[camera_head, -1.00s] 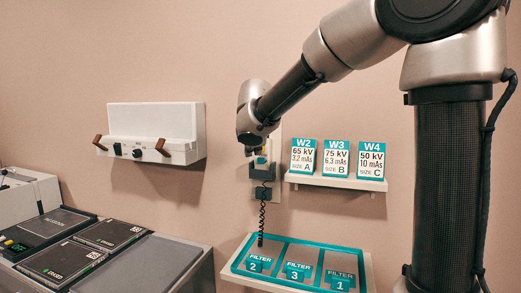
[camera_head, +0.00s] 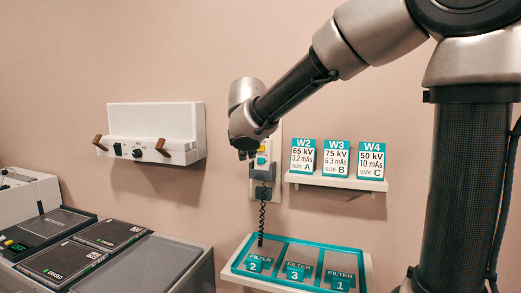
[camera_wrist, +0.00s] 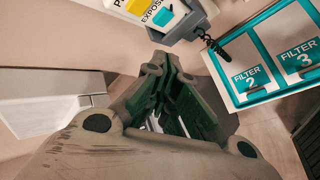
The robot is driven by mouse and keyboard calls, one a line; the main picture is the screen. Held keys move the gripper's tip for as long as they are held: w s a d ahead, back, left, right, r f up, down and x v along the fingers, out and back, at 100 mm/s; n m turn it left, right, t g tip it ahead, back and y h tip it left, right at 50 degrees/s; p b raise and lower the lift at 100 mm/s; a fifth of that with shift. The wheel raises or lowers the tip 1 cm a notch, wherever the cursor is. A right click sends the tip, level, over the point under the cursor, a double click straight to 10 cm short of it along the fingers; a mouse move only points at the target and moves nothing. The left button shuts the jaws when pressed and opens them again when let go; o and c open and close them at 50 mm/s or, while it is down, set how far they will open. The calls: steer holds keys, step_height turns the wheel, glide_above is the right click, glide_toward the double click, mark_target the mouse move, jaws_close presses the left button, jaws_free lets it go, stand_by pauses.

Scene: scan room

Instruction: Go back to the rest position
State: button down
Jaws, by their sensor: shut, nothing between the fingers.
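My gripper (camera_head: 246,152) hangs at the end of my arm, in front of the wall and just left of a wall-mounted hand switch (camera_head: 262,160) with a coiled black cord. In the wrist view my gripper (camera_wrist: 168,72) shows its green inner pads close together, with nothing between them.
A shelf (camera_head: 337,183) holds cards W2, W3 and W4. Below it, a teal-edged tray (camera_head: 236,268) holds filters 2, 3 and 1. A white wall unit (camera_head: 152,122) with two brown pegs hangs at left. Dark panels lie on the counter (camera_head: 150,268) at lower left.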

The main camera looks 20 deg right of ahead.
stand_by(0.3)
steer(key=s+d+f+m+g, duration=0.1)
steer(key=s+d+f+m, duration=0.2)
steer(key=s, duration=0.8)
steer(key=s+d+f+m+g+y, duration=0.1)
steer(key=s+d+f+m+g, duration=0.1)
steer(key=s+d+m, duration=0.6)
steer(key=s+d+f+m+g+y, duration=0.1)
steer(key=s+d+m, duration=0.5)
steer(key=s, duration=0.7)
steer(key=shift+s+f+m+g, duration=0.4)
steer(key=shift+f+g, duration=0.2)
steer(key=shift+f, duration=0.8)
